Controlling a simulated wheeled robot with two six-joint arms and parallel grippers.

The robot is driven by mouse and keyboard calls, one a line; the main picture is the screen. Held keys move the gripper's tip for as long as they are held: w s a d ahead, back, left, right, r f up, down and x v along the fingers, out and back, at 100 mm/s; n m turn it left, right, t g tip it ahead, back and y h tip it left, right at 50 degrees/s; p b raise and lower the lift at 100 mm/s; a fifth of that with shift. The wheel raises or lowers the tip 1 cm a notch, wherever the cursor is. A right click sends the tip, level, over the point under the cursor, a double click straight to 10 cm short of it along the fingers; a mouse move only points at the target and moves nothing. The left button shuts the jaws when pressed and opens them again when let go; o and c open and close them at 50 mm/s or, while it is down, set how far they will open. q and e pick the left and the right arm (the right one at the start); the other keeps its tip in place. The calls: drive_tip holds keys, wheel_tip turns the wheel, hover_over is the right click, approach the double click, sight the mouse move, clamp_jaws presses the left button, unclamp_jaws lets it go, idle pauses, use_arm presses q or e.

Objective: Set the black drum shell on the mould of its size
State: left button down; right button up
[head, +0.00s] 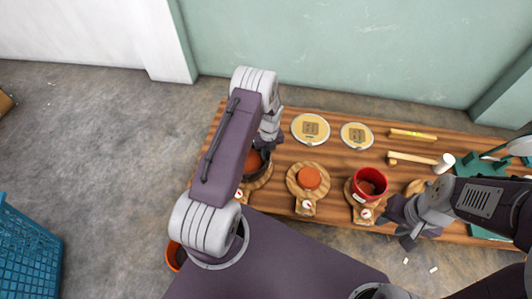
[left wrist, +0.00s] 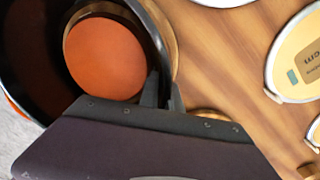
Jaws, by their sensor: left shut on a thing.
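The black drum shell (head: 266,172) is at the left end of the table, mostly under my left arm in the head view. My left gripper (head: 264,148) is shut on its wall; the left wrist view shows the fingers (left wrist: 163,92) pinching the dark rim (left wrist: 158,40). An orange-topped mould (left wrist: 105,58) shows inside the shell's opening, off-centre towards the held wall. I cannot tell whether the shell rests on the board or hangs above it. A smaller orange mould (head: 309,177) stands bare in the middle. My right gripper (head: 398,234) is at the front edge, its jaws unclear.
A red drum shell (head: 370,183) sits on the right-hand mould board. Two round drumheads (head: 311,128) (head: 357,136) lie behind. A mallet (head: 412,158), a white cylinder (head: 444,163) and a green rack (head: 480,167) are at the right. A blue crate (head: 30,250) stands on the floor.

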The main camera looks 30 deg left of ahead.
use_arm(q)
drive_tip(key=shift+r+p, duration=0.1)
drive_tip(key=shift+p, duration=0.2)
drive_tip(key=shift+f, duration=0.25)
idle(0.4)
drive_tip(key=c, duration=1.5)
unclamp_jaws()
drive_tip(key=shift+s+f, duration=0.1)
drive_tip(key=shift+s, duration=0.2)
